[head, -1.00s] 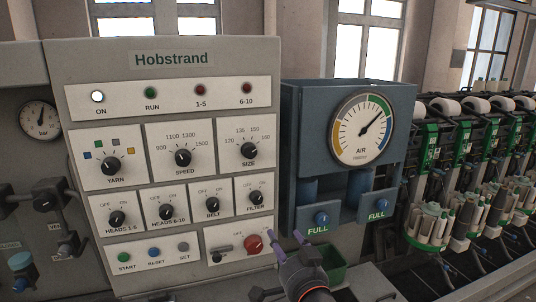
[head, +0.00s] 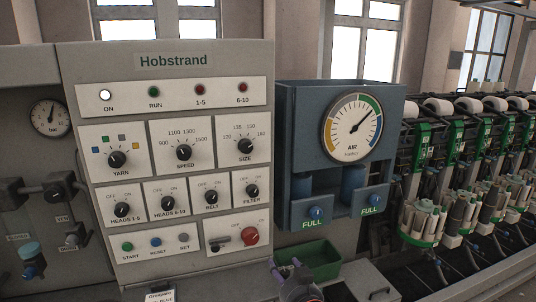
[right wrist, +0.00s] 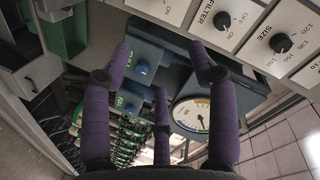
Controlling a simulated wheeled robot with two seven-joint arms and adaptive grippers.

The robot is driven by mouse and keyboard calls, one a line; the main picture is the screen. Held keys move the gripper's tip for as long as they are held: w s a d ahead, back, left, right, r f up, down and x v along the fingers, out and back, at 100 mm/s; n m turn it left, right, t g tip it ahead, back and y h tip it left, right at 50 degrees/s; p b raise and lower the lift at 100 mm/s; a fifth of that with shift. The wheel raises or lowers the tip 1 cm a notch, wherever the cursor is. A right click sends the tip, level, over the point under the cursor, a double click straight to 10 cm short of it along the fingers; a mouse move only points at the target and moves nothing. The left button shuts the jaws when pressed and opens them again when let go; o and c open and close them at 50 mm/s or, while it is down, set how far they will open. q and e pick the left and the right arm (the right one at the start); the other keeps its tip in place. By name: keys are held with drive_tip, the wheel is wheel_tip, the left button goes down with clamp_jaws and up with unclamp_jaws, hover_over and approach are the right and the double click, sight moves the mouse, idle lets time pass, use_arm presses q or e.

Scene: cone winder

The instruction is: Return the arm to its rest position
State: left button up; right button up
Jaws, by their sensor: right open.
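My right gripper (head: 291,268) shows at the bottom of the head view, below the control panel and in front of the green bin. Its purple fingers are spread and hold nothing. In the right wrist view the fingers (right wrist: 163,105) are apart with only air between them. The Hobstrand control panel (head: 180,60) stands at the left, with a lit ON lamp, several knobs and a red rotary switch (head: 250,236). The gripper is apart from the red switch. My left gripper is not in view.
A blue air unit (head: 295,130) with a round AIR gauge (head: 352,127) stands right of the panel. A green bin (head: 318,258) sits below it. A row of winding heads (head: 450,215) runs along the right. A pipe with valves (head: 45,188) is at the far left.

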drive_tip(key=s+d+f+g, duration=0.1)
drive_tip(key=f+g, duration=0.1)
drive_tip(key=f, duration=0.7)
drive_tip(key=s+d+f+n+g+h, duration=0.1)
drive_tip(key=s+d+f+g, duration=0.1)
drive_tip(key=f, duration=0.8)
drive_tip(key=s+d+f+g, duration=0.1)
drive_tip(key=f+g, duration=0.2)
drive_tip(key=f, duration=0.6)
drive_tip(key=s+d+f+n+g, duration=0.1)
drive_tip(key=s+f+g, duration=0.6)
drive_tip(key=s+f, duration=1.4)
drive_tip(key=shift+s+d+y, duration=0.15)
drive_tip(key=shift+d+y, duration=0.15)
drive_tip(key=shift+y, duration=0.1)
